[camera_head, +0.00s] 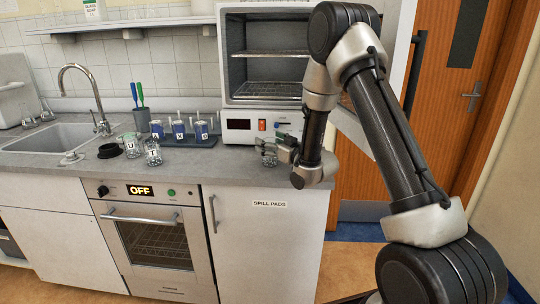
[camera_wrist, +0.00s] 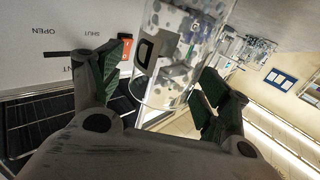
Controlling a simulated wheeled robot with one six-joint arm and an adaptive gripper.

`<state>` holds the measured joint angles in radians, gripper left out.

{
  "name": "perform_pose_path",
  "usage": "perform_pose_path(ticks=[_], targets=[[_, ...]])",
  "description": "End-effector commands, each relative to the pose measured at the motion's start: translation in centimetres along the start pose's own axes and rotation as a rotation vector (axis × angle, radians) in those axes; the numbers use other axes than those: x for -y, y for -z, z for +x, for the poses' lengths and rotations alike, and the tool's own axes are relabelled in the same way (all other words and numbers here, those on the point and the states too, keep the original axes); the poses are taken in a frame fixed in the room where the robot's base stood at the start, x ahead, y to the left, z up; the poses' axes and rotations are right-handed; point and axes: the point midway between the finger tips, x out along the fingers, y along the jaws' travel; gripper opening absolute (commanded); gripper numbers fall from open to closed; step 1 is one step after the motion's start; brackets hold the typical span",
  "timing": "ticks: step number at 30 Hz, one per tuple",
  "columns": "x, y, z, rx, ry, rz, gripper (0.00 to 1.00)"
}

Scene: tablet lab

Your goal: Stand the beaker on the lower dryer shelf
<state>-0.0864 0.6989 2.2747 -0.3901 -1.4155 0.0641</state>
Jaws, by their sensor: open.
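A clear glass beaker (camera_head: 269,158) stands on the worktop in front of the dryer (camera_head: 226,62). In the wrist view the beaker (camera_wrist: 182,62) is large between the two green-padded fingers of my gripper (camera_wrist: 163,88). In the head view my gripper (camera_head: 284,148) is low at the beaker's right side. The fingers are open, and I cannot tell whether either touches the glass. The dryer door is open. Its lower shelf (camera_head: 268,90) is a wire rack with nothing visible on it, and another wire shelf (camera_head: 270,54) is above it.
Glass vessels marked U (camera_head: 131,146) and T (camera_head: 153,152) stand to the left. Behind them is a dark rack (camera_head: 190,141) with blue-labelled vessels. A sink (camera_head: 50,138) is at far left. The control panel (camera_head: 262,126) is below the dryer chamber. My arm hides part of the dryer's right side.

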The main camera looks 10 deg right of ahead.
Motion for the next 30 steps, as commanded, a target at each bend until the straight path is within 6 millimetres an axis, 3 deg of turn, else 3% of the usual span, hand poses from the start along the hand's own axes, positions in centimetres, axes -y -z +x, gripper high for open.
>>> perform_pose_path(ticks=[2, 9, 12, 22, 30], targets=[[0.0, 0.0, 0.0, 0.0, 0.0, 0.0, 0.71], [0.0, 0.0, 0.0, 0.0, 0.0, 0.0, 0.27], [0.0, 0.0, 0.0, 0.0, 0.0, 0.0, 0.22], [0.0, 0.9, 0.0, -0.001, 0.0, -0.001, 0.21], [0.0, 6.1, 0.0, -0.005, 0.001, -0.003, 0.21]])
